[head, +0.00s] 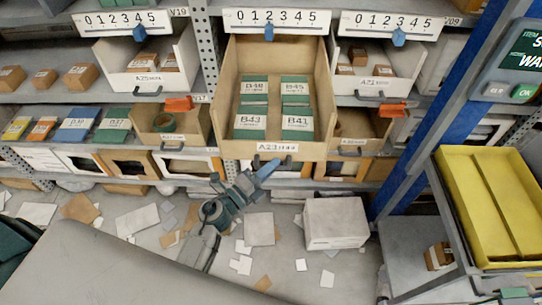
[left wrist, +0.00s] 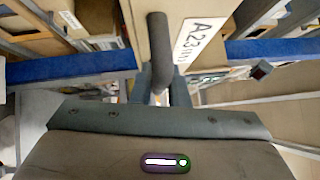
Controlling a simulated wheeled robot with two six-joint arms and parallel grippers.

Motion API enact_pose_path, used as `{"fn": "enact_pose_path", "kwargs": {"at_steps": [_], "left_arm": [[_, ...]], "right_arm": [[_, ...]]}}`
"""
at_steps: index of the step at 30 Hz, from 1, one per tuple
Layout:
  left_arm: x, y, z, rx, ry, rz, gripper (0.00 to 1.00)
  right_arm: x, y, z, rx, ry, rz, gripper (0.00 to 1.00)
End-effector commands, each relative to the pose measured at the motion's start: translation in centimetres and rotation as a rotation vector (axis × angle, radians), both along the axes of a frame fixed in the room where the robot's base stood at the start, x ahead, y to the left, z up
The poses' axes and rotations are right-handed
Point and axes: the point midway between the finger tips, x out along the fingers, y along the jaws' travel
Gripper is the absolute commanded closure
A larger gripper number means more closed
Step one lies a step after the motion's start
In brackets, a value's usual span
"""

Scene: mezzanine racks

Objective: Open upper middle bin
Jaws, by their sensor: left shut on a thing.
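The upper middle bin (head: 240,150) is a tan open-topped bin labelled A23, pulled well out from the rack toward me. Green boxes with white labels (head: 250,122) stand inside it in two columns. My left gripper (head: 264,168) is at the bottom of the bin's front and is shut on its dark bar handle. In the left wrist view the handle (left wrist: 157,45) runs down between the fingers of my left gripper (left wrist: 162,88), beside the bin's front (left wrist: 188,12). My right gripper is not in view.
White bins (head: 120,80) flank it left and right, with smaller tan bins (head: 165,138) below. A blue post (head: 400,175) and a yellow tray (head: 462,205) stand at the right. Papers and a white box (head: 335,225) lie on the floor.

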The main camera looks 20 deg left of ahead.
Motion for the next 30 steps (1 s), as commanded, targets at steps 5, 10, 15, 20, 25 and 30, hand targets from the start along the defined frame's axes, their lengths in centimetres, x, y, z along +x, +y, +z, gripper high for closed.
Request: {"fn": "enact_pose_path", "kwargs": {"at_steps": [5, 10, 15, 20, 25, 30], "left_arm": [[-0.5, -0.1, -0.1, 0.000, 0.001, 0.000, 1.00], [-0.4, -0.1, -0.1, 0.000, 0.001, 0.000, 1.00], [-0.4, -0.1, -0.1, 0.000, 0.001, 0.000, 0.76], [-0.4, -0.1, 0.0, 0.000, 0.000, 0.000, 0.64], [-0.4, -0.1, 0.0, 0.000, 0.000, 0.000, 0.64], [-1.6, 0.6, -0.5, 0.003, 0.002, 0.000, 0.64]], "right_arm": [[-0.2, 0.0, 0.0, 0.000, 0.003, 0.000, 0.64], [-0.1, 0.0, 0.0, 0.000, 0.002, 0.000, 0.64], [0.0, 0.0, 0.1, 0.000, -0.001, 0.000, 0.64], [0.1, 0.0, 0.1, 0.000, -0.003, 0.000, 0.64], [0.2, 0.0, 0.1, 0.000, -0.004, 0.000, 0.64], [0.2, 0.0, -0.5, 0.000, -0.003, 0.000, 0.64]]}}
